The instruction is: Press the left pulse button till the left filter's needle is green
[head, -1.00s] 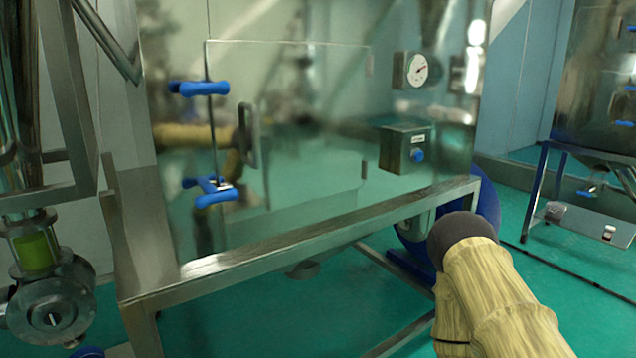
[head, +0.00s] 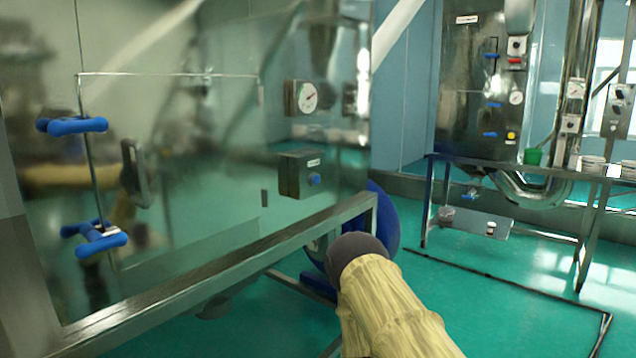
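A polished steel filter housing (head: 200,130) fills the left of the head view. A round white gauge (head: 308,97) with a reddish needle sits on its right part; the needle's colour zone is too small to tell. Below the gauge is a steel box (head: 293,177) with a small label and a blue round button (head: 314,180). A tan-sleeved arm of mine with a dark rounded joint reaches in from the bottom, below and right of the box. My gripper's fingers do not show.
Blue latch handles (head: 75,125) and a dark door handle (head: 135,172) stick out of the housing. A steel frame rail (head: 230,262) runs below it.

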